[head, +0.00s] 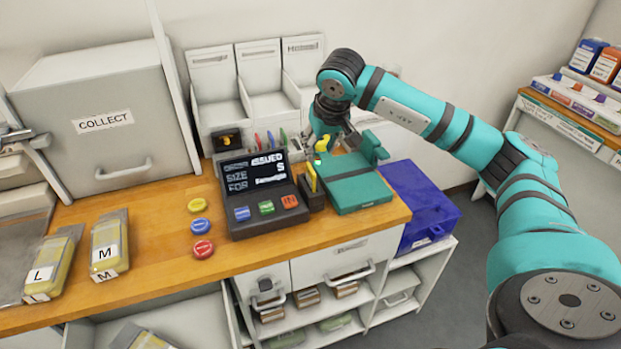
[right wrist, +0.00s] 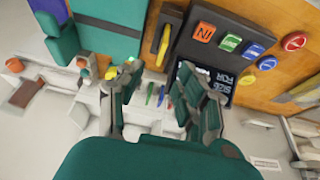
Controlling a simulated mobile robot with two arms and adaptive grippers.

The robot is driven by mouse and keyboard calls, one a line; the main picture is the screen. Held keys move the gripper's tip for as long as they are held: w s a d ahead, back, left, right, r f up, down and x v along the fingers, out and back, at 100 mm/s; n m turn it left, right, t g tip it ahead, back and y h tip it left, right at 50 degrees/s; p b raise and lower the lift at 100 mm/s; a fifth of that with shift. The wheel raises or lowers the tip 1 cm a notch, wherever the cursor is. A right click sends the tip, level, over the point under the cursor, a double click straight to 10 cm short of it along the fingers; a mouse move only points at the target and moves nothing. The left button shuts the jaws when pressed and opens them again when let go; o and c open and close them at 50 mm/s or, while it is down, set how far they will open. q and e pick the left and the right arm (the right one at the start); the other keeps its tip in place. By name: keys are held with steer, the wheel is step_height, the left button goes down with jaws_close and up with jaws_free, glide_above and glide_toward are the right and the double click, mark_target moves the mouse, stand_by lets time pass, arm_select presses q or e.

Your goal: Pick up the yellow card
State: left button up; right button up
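The yellow card (head: 311,178) stands upright in a dark holder (head: 313,198) at the right side of the black terminal (head: 265,195). In the right wrist view the yellow card (right wrist: 163,45) shows in its dark slot, beyond the fingertips and apart from them. My right gripper (head: 328,122) is above and behind the card, over the back of the counter. In the right wrist view its two fingers (right wrist: 157,88) are spread with nothing between them. My left gripper is not in view.
A teal device (head: 355,190) sits right of the card, with a blue case (head: 420,205) beyond it. Red, yellow and blue buttons (head: 200,227) lie left of the terminal. Bagged garments (head: 110,245) lie further left. Grey bins (head: 265,80) stand behind.

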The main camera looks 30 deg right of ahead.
mark_target(312, 170)
steer(key=p+x, duration=0.2)
steer(key=x, duration=0.6)
steer(key=shift+w, duration=0.1)
steer(key=p+x, duration=0.1)
steer(key=x, duration=0.1)
steer(key=p+x, duration=0.2)
steer(key=x, duration=0.1)
steer(key=shift+a, duration=0.15)
steer(key=shift+w+f, duration=0.15)
steer(key=shift+f, duration=0.05)
jaws_close()
